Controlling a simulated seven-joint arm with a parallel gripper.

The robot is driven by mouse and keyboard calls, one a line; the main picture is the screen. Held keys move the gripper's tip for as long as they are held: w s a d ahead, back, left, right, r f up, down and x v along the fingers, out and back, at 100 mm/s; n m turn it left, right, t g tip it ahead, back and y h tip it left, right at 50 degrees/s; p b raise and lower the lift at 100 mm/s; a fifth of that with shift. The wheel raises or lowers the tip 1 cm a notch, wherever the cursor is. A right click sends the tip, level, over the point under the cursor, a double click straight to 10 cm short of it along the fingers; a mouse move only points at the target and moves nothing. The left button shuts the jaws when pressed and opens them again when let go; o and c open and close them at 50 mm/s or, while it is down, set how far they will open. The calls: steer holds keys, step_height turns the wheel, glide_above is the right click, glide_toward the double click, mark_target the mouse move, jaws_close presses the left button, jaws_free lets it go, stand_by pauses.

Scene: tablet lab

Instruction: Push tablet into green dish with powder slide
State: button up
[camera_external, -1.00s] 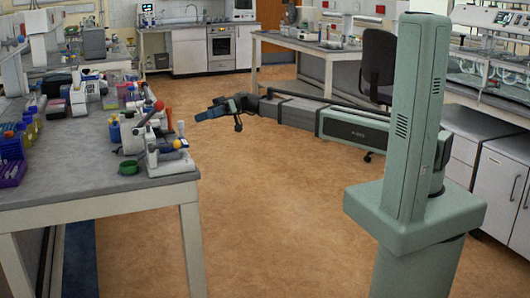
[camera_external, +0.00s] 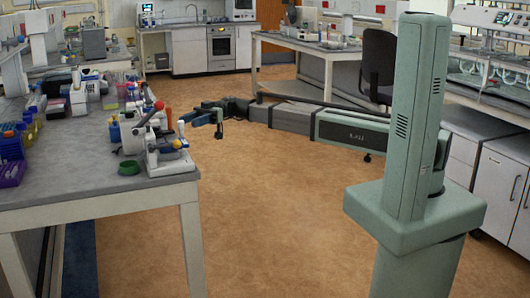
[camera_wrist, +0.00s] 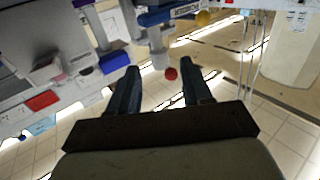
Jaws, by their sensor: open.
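The green dish (camera_external: 130,168) sits near the front right corner of the left bench (camera_external: 80,205). I cannot make out a tablet. My gripper (camera_external: 201,122) is in the air just off the right side of the bench, apart from the dish and the device. In the wrist view, its two dark fingers (camera_wrist: 160,78) are spread apart with nothing held between them.
Bottles, racks and instruments crowd the bench's right side behind the dish. A purple rack (camera_external: 12,172) stands at its left. The bench front is mostly clear. Open floor (camera_external: 270,220) lies right of the bench, with a dark chair (camera_external: 378,65) farther back.

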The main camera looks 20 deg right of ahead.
mark_target(181, 129)
steer(key=shift+x, duration=2.75)
steer(key=shift+c, duration=0.2)
jaws_close()
